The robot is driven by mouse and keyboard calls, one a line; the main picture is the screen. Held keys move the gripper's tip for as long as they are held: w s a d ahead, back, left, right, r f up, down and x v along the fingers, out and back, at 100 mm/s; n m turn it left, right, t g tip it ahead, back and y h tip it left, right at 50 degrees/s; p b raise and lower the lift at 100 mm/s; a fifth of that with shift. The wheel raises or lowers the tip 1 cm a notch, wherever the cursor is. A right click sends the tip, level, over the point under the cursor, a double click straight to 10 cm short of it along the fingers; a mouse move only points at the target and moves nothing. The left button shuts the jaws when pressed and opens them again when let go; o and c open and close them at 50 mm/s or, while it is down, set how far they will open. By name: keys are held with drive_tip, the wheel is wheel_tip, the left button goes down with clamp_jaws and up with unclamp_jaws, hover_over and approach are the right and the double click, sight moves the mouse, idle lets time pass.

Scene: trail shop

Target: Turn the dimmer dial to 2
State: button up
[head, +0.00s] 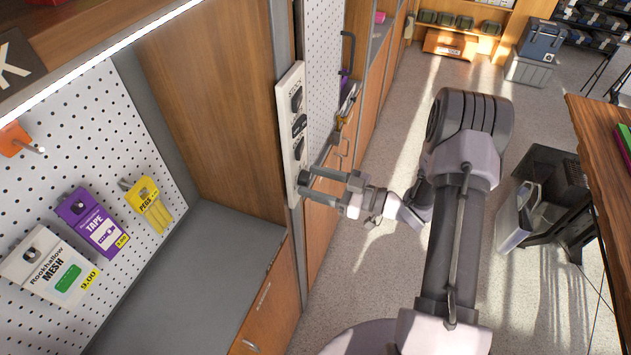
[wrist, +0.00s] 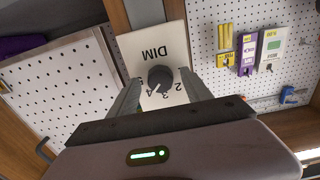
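The dimmer dial (wrist: 160,78) is a round black knob on a white plate (wrist: 150,50) marked DIM, which appears upside down in the wrist view. Small numerals, among them 2, 3 and 4, lie along the dial's lower side in that view. A pale pointer mark on the knob faces down and slightly left, near the 4; its exact reading is hard to tell. My gripper (wrist: 160,84) is open, one finger on each side of the dial, with visible gaps. In the head view, my gripper (head: 309,179) is at the lower end of the white panel (head: 288,135).
Further dark controls (head: 298,124) sit higher on the same panel. A pegboard (head: 95,130) with hanging packets and a grey counter (head: 195,280) are at left. A dark handle (head: 347,52) projects beyond the panel. Open floor (head: 375,230) lies right of the cabinets.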

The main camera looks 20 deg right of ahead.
clamp_jaws()
drive_tip(key=n+b, duration=0.3)
drive_tip(key=n, duration=0.1)
drive_tip(key=shift+f, duration=0.15)
drive_tip(key=n+b, duration=0.4)
drive_tip(key=n, duration=0.1)
drive_tip(key=shift+n, duration=0.3)
drive_tip(key=n+b, duration=0.8)
drive_tip(key=shift+w+r+b, duration=0.1)
drive_tip(key=shift+r+b, duration=0.15)
drive_tip(key=shift+b, duration=0.1)
